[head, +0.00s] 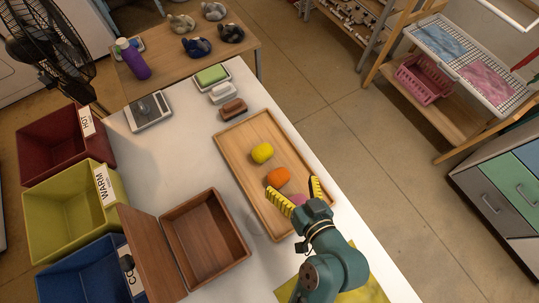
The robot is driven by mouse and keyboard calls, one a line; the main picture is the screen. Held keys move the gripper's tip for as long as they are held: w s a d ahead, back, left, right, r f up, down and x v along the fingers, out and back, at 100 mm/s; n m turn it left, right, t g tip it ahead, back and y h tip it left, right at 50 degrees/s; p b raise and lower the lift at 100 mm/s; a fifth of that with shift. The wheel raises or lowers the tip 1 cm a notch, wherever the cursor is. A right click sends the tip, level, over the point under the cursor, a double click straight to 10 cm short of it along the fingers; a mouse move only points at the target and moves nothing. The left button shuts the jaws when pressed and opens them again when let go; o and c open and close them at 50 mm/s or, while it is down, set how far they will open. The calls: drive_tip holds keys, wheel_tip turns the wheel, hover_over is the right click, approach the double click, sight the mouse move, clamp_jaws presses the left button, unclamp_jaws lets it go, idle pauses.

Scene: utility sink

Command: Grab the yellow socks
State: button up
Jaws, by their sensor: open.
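A rounded yellow bundle (262,153), which looks like the yellow socks, lies on the wooden tray (235,150) in the head view. An orange bundle (277,178) lies just below it in the picture. A pink-purple bundle (299,200) lies further down the tray, partly hidden by my gripper. My gripper (298,195) is open, with its yellow fingers spread on either side of the pink-purple bundle in the picture. Its height above the tray cannot be told. The yellow bundle is apart from the fingers, beyond the orange one.
An open wooden box (240,254) stands left of the tray. Red (72,150), yellow (40,205) and blue (60,280) bins line the table's left edge. White tabletop between box and scale is clear.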

drive_tip(key=p, duration=0.1)
approach(265, 154)
drive_tip(key=x, duration=0.5)
drive_tip(key=shift+w+d+r, duration=0.1)
drive_tip(key=shift+w+d, duration=0.15)
drive_tip(key=shift+w, duration=0.15)
drive_tip(key=x, duration=0.3)
drive_tip(key=p+x, duration=0.1)
drive_tip(key=x, duration=0.1)
drive_tip(key=shift+a+f, duration=0.2)
drive_tip(key=shift+a, duration=0.1)
drive_tip(key=shift+s, duration=0.15)
drive_tip(key=c, duration=1.3)
